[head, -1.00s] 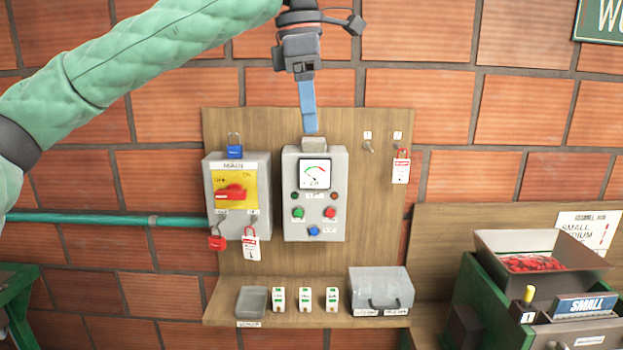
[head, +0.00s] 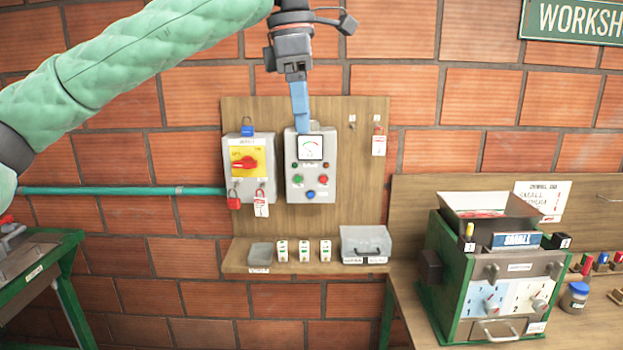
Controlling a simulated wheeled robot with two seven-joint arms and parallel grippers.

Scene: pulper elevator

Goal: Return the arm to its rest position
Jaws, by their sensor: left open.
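My left arm, in a green quilted sleeve, comes in from the left across the top of the head view. My left gripper (head: 300,108) points down with blue fingers, open and empty. Its fingertips overlap the top of the grey meter box (head: 311,180) in the picture; I cannot tell how far in front of it they are. The two fingers line up in this view, so the gap between them hardly shows. My right gripper is out of view.
A wooden board (head: 375,185) on the brick wall carries the main switch box (head: 240,187) with padlocks. A shelf (head: 235,262) below holds a tray and a clear box (head: 364,243). A green machine (head: 448,275) stands on the right bench. A green table (head: 50,275) is at left.

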